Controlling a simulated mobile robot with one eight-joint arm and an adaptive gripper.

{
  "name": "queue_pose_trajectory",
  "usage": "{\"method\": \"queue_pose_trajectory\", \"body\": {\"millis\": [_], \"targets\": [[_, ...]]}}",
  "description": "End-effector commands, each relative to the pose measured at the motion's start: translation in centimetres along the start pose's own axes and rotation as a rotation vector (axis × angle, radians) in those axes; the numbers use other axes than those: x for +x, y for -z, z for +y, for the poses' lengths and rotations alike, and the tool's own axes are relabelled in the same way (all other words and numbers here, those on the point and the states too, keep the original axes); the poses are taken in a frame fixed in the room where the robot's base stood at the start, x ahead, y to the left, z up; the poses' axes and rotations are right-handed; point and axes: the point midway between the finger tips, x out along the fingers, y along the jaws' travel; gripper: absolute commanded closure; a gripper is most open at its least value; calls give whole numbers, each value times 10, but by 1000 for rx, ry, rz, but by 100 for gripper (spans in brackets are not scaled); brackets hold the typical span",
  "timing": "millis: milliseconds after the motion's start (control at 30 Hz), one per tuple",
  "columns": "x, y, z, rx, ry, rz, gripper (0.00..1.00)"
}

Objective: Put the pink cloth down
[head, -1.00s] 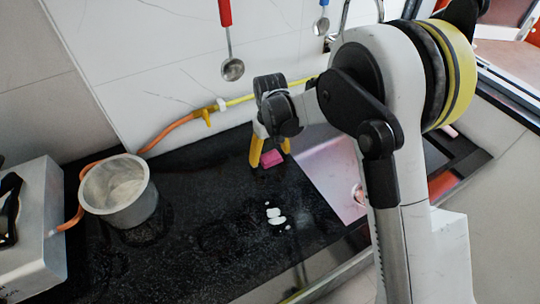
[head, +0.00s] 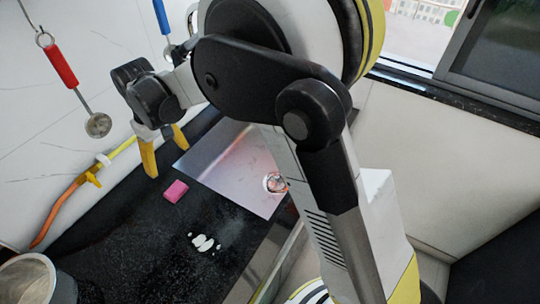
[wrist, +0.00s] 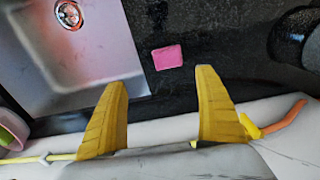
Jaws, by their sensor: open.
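The pink cloth (head: 175,191) is a small folded block lying on the black countertop, left of the sink, in the head view. It also shows in the wrist view (wrist: 168,57), flat on the counter beside the sink's edge. My gripper (head: 166,158) has yellow fingers and is open and empty, raised above the counter near the wall. In the wrist view its spread fingers (wrist: 165,105) are apart from the cloth, which lies beyond their tips.
The steel sink (head: 225,165) with its drain (head: 275,182) is right of the cloth. White spots (head: 204,242) mark the counter in front. A metal pot (head: 30,280) stands at lower left. A yellow-orange hose (head: 85,182) runs along the wall, below a red-handled ladle (head: 62,68).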

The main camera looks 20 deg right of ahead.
Motion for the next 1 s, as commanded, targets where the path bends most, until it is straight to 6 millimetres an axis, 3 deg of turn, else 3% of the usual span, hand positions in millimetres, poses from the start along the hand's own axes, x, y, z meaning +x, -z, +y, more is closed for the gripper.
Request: {"method": "queue_pose_trajectory", "body": {"millis": [200, 400, 600, 700, 800, 1000], "targets": [[-80, -77, 52, 163, -36, 145, 17], [-125, -164, 80, 319, -83, 293, 17], [-135, -247, 91, 463, -139, 434, 17], [-131, -277, 92, 518, -164, 490, 17], [-126, -295, 92, 554, -181, 527, 17], [-122, -307, 93, 580, -194, 556, 17]]}}
